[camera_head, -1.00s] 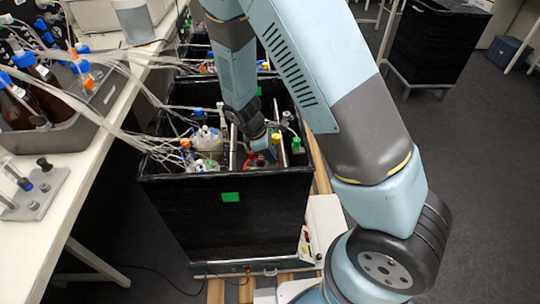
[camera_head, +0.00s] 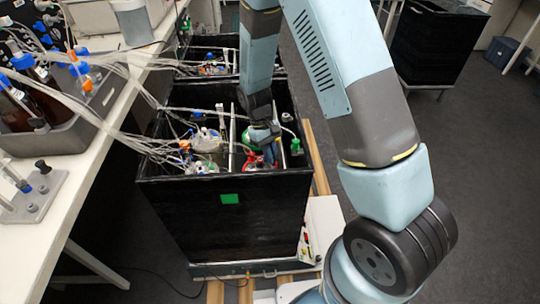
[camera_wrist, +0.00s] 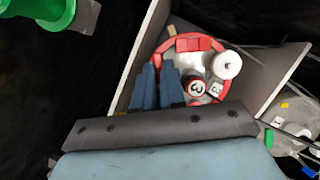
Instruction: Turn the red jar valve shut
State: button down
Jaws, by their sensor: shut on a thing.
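The red jar (camera_wrist: 163,44) is in the wrist view, with a red ring around its pale top. A red block, a white round cap and two caps marked "3" are on it. My gripper (camera_wrist: 157,68) has its two blue fingers close together at the ring's left edge, shut on the red valve (camera_wrist: 155,60). The fingers hide most of the valve, so its angle cannot be told. In the head view my gripper (camera_head: 268,142) reaches down into the black box, and the red jar (camera_head: 250,163) shows just below it.
The black box (camera_head: 180,205) has high walls around the jars, tubes and thin dividers. A green-capped part (camera_head: 295,145) stands to the right of my gripper. Clear tubes (camera_head: 110,115) run from the bench to the box's left side.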

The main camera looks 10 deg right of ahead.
jog(key=m+y, duration=0.1)
jog(key=m, duration=0.1)
jog(key=m+y, duration=0.1)
jog(key=m, duration=0.4)
jog(key=shift+d+g+y, duration=0.3)
jog(key=shift+g+y, duration=0.1)
dwell(0.3)
jog(key=c, duration=1.2)
grip_release()
jog(key=shift+w, duration=0.1)
jog(key=v, duration=1.3)
jog(key=shift+r, duration=0.3)
jog(key=shift+w, duration=0.1)
